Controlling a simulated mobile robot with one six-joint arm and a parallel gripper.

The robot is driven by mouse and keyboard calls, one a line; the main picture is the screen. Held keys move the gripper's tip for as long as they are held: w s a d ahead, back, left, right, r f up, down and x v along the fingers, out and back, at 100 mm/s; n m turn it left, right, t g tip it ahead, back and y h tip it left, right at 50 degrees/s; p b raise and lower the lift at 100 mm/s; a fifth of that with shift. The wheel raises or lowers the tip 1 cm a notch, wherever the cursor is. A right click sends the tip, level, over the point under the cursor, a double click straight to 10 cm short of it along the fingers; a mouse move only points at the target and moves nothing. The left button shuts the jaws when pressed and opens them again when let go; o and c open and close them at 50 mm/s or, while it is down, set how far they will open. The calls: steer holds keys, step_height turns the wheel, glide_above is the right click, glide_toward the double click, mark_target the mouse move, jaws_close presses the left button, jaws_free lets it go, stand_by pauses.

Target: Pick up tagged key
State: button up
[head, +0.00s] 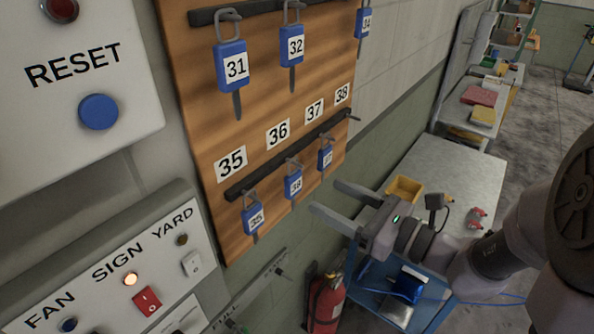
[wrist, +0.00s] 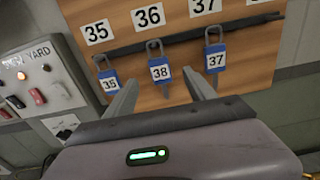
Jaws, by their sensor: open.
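Blue-tagged keys hang on the wooden key board (head: 200,130). In the lower row, a key tagged 35 (head: 253,218) hangs left, a second key (head: 293,185) hangs in the middle, and one tagged 37 (wrist: 216,60) hangs right. The middle key's tag reads 38 in the wrist view (wrist: 160,70), below printed label 36. No key shows under printed label 38 (head: 342,93). Upper keys are tagged 31 (head: 231,66), 32 (head: 292,46) and 34 (head: 362,22). My gripper (head: 324,196) is open and empty, facing the lower row; the middle key appears between its fingers in the wrist view.
A dark rail (head: 290,152) carries the lower keys. A switch panel (head: 110,270) and a reset panel (head: 80,75) stand left of the board. Below are a red extinguisher (head: 326,300) and a blue cart (head: 365,290). A workbench (head: 460,165) stands to the right.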

mark_target(293, 173)
steer(key=x, duration=1)
steer(key=shift+a+r+p, duration=0.1)
steer(key=shift+p, duration=0.2)
steer(key=shift+s, duration=0.1)
steer(key=shift+c, duration=1.1)
jaws_close()
steer(key=shift+r, duration=0.1)
steer(key=shift+r, duration=0.7)
steer(key=v, duration=1.8)
steer(key=shift+b, duration=0.3)
